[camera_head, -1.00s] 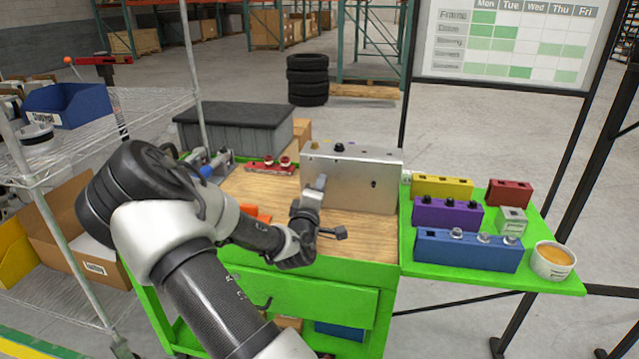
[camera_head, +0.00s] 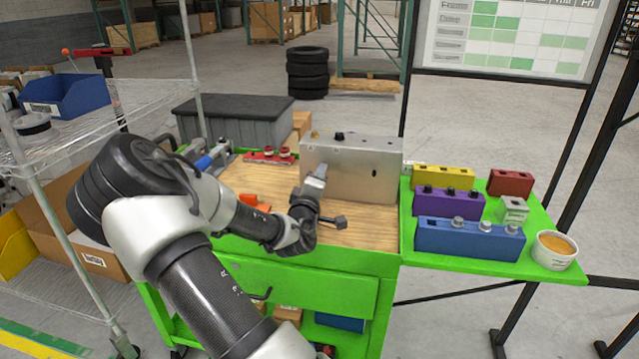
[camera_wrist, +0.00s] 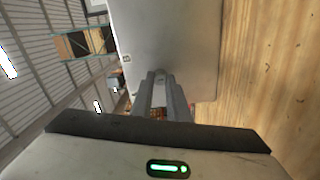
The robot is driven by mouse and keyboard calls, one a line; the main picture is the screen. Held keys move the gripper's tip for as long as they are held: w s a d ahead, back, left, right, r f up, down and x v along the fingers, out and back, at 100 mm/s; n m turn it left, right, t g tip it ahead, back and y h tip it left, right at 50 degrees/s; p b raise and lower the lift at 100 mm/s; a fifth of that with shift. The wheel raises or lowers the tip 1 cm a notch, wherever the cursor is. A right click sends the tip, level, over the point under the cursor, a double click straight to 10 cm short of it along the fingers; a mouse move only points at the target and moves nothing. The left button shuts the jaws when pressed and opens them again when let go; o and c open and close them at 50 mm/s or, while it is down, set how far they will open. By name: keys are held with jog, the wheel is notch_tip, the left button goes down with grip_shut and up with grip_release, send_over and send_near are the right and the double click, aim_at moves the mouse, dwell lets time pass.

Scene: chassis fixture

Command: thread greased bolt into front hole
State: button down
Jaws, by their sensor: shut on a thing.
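The silver metal chassis (camera_head: 345,172) stands upright on the wooden bench top, its broad face towards me. A dark hole (camera_head: 374,172) shows in the right part of that face. My gripper (camera_head: 321,172) is at the left part of the face. In the wrist view the gripper's fingers (camera_wrist: 158,75) are close together and point at the chassis face (camera_wrist: 175,35), with a small hole (camera_wrist: 127,58) just left of their tips. They are shut on the bolt, which is mostly hidden between them. I cannot tell whether its tip touches the chassis.
A green side shelf (camera_head: 480,263) at the right holds a blue block (camera_head: 468,240) with silver bolts, a purple block (camera_head: 447,204), a yellow block (camera_head: 443,177), a red block (camera_head: 510,182) and a tub of orange grease (camera_head: 555,251). Orange clamps (camera_head: 253,202) lie left of my gripper.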

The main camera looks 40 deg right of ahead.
jog(key=shift+w+d+r, duration=0.1)
jog(key=shift+r, duration=0.2)
jog(key=m+b, duration=0.1)
jog(key=m, duration=0.6)
jog(key=shift+d+m, duration=0.15)
jog(key=shift+m, duration=0.15)
